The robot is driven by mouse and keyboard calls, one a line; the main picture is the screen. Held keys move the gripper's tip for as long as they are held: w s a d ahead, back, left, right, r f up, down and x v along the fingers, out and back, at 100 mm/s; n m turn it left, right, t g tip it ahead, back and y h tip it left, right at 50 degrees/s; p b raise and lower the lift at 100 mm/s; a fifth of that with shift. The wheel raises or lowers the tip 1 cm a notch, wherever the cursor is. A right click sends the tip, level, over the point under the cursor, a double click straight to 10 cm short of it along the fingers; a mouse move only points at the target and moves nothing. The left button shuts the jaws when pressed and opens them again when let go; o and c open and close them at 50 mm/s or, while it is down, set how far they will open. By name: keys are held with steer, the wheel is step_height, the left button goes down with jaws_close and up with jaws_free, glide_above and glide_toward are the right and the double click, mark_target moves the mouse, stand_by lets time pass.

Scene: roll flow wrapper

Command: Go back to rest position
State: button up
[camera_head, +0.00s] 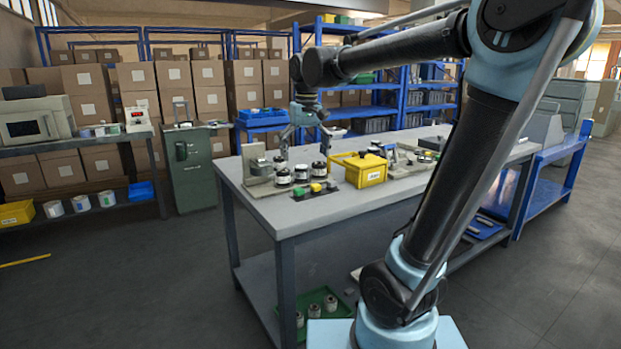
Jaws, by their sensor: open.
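My gripper (306,145) hangs at the end of my arm, pointing down over the left part of the grey workbench (370,203). Its two fingers are spread apart, with nothing seen between them. Below it on the bench stand several short cylinders with dark tops and white bands, such as one roll (301,173). I cannot tell how far above them the fingertips are. My arm reaches from the right foreground up and across to the left.
A yellow bin (363,169) stands on the bench right of the rolls, and a grey bracket-like fixture (257,165) left of them. A green tray (318,305) lies on the lower shelf. A green cabinet (190,165) stands behind left. The floor at front left is clear.

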steer(key=s+d+f+m+t, duration=0.1)
steer(key=s+d+f+m, duration=0.3)
steer(key=s+d+f, duration=1.5)
step_height(320, 180, down, 4)
steer(key=shift+d+r+t, duration=0.1)
steer(key=shift+d+t, duration=0.2)
steer(key=shift+d, duration=0.55)
steer(key=shift+s, duration=0.1)
steer(key=shift+w+f, duration=0.25)
steer(key=shift+w, duration=0.15)
